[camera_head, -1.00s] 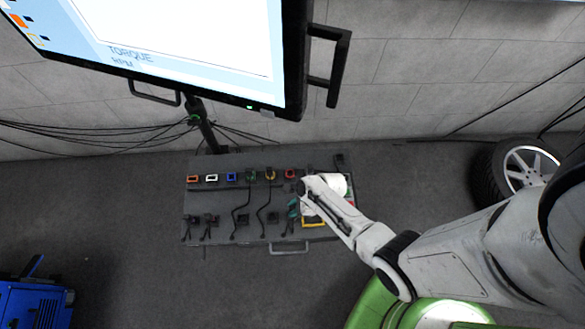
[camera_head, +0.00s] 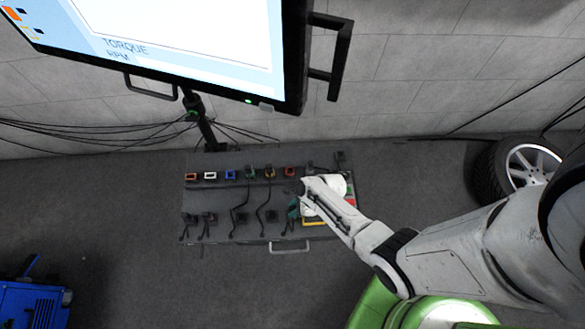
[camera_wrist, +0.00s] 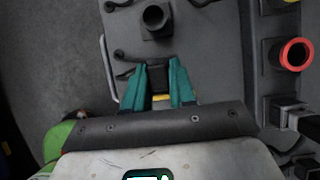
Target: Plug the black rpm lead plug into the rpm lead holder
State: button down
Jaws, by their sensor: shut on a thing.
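My gripper (camera_wrist: 162,85) has two teal fingers around a dark piece, apparently the black rpm lead plug (camera_wrist: 159,76), low over the grey panel. The fingers largely hide it, and I cannot tell if it still touches the panel. In the head view my gripper (camera_head: 294,209) is at the right part of the panel's front row. A square black holder with a round opening (camera_wrist: 155,17) stands ahead of the fingers in the wrist view. A black socket (camera_wrist: 285,110) lies to the right, below the red-ringed one. I cannot tell which is the rpm lead holder.
The panel (camera_head: 222,198) carries a back row of coloured sockets, including a red one (camera_head: 289,171); its wrist-view ring (camera_wrist: 296,54) is open. Black leads cross the panel. A large monitor (camera_head: 200,55) hangs behind it. A wheel (camera_head: 527,164) stands at right.

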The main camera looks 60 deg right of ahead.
jog(key=shift+f, duration=0.1)
jog(key=c, duration=0.8)
grip_release()
jog(key=shift+c, duration=0.2)
jog(key=p+v, duration=0.2)
jog(key=v, duration=0.8)
jog(key=shift+r, duration=0.4)
jog(key=shift+s+d, duration=0.1)
